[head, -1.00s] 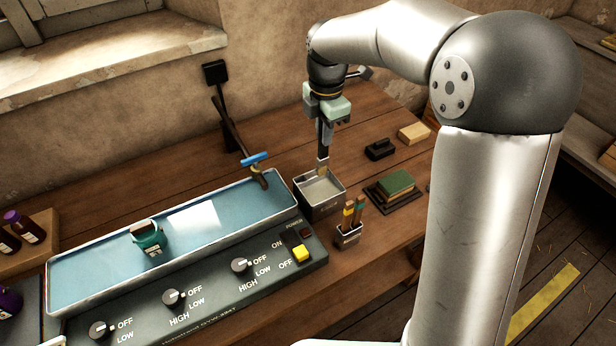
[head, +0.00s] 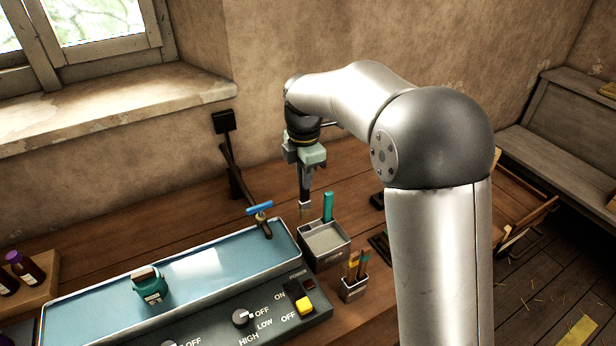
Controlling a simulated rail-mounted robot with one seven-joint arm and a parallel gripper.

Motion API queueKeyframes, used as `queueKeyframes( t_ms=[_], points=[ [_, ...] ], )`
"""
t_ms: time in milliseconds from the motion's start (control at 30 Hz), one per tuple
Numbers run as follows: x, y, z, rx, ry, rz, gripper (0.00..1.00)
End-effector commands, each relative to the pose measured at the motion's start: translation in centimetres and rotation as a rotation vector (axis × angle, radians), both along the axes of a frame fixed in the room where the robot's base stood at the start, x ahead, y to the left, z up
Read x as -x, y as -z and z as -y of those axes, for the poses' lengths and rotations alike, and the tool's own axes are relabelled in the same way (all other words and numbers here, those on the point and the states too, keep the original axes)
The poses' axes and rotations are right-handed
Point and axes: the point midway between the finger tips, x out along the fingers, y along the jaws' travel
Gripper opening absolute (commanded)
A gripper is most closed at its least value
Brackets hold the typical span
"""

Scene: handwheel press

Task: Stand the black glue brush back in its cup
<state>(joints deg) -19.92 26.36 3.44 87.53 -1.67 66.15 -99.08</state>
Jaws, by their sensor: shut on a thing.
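My gripper (head: 305,168) points down at the back of the bench, shut on the black glue brush (head: 305,187). The brush hangs upright with its pale tip (head: 305,208) down, by the back left corner of a square grey metal container (head: 325,262). I cannot tell whether the tip is above or behind that rim. A teal handle (head: 328,206) stands upright at the container's back edge. In front is a small grey cup (head: 352,291) with orange and brown handles (head: 354,264) standing in it. I cannot tell which holder is the black brush's own.
The control panel (head: 265,322) is in front.

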Motion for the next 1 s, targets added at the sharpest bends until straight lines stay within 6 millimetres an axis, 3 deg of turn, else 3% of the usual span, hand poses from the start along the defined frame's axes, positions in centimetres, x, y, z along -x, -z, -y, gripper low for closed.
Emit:
queueKeyframes(
  t_ms=[1000],
  points=[
    [0.0, 7.3, 0.0, 0.001, 0.000, -0.001, 0.00]
  ],
)
